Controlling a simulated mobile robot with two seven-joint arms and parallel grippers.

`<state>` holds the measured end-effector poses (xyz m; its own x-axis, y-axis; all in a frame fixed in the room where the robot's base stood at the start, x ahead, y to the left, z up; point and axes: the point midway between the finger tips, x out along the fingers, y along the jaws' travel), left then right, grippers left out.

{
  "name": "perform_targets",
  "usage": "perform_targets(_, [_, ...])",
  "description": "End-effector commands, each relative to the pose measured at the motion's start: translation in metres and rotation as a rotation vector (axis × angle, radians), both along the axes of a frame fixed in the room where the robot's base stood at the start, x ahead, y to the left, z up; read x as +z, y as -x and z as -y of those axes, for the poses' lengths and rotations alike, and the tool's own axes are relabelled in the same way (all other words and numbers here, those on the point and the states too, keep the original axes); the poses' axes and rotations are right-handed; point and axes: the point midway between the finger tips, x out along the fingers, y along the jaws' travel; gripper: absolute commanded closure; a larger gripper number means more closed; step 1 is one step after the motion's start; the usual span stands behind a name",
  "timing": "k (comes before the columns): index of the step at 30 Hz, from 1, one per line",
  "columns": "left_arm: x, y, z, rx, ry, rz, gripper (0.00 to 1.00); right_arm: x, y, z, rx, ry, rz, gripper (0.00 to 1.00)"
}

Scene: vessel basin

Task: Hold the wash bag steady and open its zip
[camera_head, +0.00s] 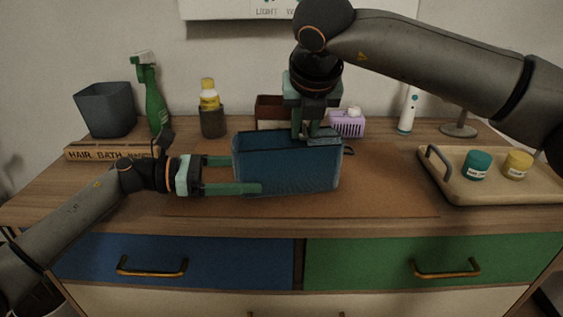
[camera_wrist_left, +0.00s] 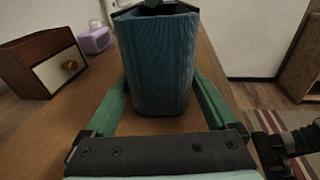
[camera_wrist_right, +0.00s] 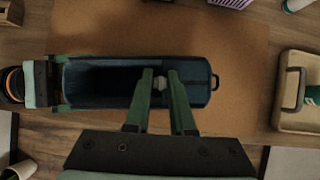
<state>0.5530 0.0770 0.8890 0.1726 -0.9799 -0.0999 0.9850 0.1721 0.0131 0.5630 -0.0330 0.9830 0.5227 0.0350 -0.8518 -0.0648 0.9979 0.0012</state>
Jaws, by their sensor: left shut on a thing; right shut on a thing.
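The blue wash bag (camera_head: 290,170) stands upright on the brown mat. Its blue end also shows in the left wrist view (camera_wrist_left: 157,65), between my green fingers. My left gripper (camera_head: 246,174) is shut on the bag's left end, one finger along each long side. My right gripper (camera_head: 306,134) points down at the bag's top, right of its middle. In the right wrist view, its fingertips (camera_wrist_right: 160,80) are shut on a small grey zip pull (camera_wrist_right: 159,86). Left of the pull the top gapes, showing a dark interior (camera_wrist_right: 100,82); the top right of it looks closed.
A tray (camera_head: 500,197) with a teal jar (camera_head: 478,165) and a yellow-lidded jar (camera_head: 517,164) stands at the right. A small drawer box (camera_wrist_left: 45,62) and a purple basket (camera_head: 347,124) are behind the bag. The mat (camera_head: 390,190) right of the bag is clear.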

Motion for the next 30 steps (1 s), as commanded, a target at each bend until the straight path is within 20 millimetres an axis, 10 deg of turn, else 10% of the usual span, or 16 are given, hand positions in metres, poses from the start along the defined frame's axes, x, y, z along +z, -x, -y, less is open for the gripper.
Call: perform_targets(30, [-0.002, -0.006, -0.005, 0.023, -0.003, -0.003, 0.47, -0.002, -0.002, 0.052, -0.004, 0.004, -0.008, 1.0])
